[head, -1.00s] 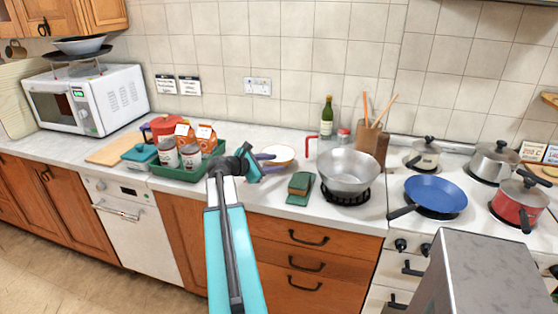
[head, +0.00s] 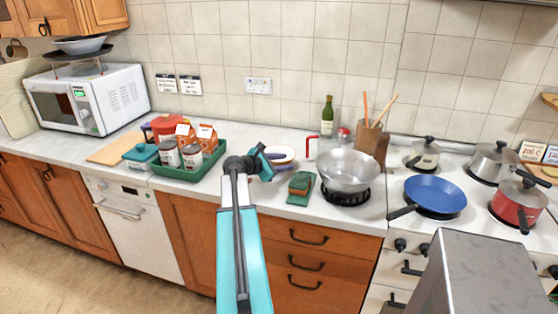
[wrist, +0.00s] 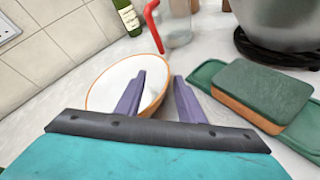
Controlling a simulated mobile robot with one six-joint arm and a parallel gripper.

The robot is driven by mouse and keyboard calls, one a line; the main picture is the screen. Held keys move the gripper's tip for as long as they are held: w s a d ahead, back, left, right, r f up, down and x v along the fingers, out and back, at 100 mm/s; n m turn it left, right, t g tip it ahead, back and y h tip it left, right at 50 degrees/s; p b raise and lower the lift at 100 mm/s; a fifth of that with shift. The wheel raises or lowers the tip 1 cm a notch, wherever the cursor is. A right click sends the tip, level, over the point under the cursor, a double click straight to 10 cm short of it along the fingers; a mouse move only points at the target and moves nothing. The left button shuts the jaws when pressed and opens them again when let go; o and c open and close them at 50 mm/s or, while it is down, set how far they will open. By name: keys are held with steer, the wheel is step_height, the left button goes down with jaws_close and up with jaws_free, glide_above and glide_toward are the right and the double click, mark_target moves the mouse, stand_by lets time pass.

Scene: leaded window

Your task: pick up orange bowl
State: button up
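The orange bowl (head: 282,149) sits on the worktop beyond my gripper; its inside is white and its rim orange. In the wrist view the bowl (wrist: 112,82) is left of centre, its near side partly hidden by my purple fingers. My gripper (wrist: 158,77) is open and empty, its fingers spread. The left finger overlaps the bowl's inside and the right one is just outside its right edge; I cannot tell whether they touch it. In the head view my gripper (head: 276,160) is in front of the bowl.
A sponge (wrist: 265,92) on a green tray (wrist: 205,75) is close on the right, with a steel wok (head: 347,170) beyond. A glass jar (wrist: 175,25), a red bent tube (wrist: 153,25) and a bottle (wrist: 127,18) stand behind. A green crate (head: 190,173) of groceries is left.

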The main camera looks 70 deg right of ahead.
steer(key=shift+x, duration=0.9)
jaws_close()
